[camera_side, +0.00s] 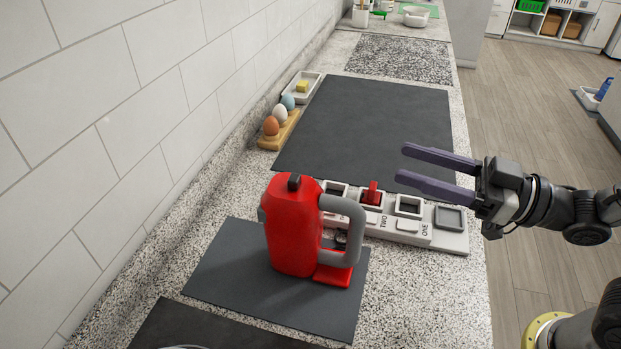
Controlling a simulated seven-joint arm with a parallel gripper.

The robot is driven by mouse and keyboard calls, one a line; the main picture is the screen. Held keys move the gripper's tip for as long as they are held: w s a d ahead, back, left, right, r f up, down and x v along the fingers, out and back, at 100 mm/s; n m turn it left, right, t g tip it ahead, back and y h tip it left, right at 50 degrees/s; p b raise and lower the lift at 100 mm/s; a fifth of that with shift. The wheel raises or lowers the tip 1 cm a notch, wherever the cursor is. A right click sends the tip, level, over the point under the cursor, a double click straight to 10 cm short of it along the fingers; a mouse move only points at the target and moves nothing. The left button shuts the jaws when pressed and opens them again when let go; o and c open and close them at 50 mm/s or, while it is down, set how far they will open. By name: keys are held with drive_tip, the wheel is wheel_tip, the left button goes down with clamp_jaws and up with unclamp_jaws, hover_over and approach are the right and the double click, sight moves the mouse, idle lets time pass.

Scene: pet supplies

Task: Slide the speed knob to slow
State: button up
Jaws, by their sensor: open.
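A red appliance (292,235) with a grey looped handle stands on a dark mat at the lower middle. A small black piece (294,182) sits on its top; it may be the speed knob, but I cannot make out any speed marks. My gripper (404,164) is open and empty, with two purple fingers pointing left. In the picture it is up and to the right of the appliance, apart from it, over the right part of the counter. The appliance's far side and part of the panel behind it are hidden.
A light panel (443,240) with square slots, labelled ONE and TWO, runs behind the appliance; a red piece (372,194) stands in one slot. Eggs in a wooden holder (273,142) are by the wall. A large dark mat (365,120) is bare.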

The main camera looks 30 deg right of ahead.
drive_tip(key=g, duration=0.2)
approach(299, 180)
drive_tip(key=x, duration=0.8)
drive_tip(key=shift+w+f, duration=0.1)
drive_tip(key=shift+w, duration=0.1)
clamp_jaws()
idle(1.1)
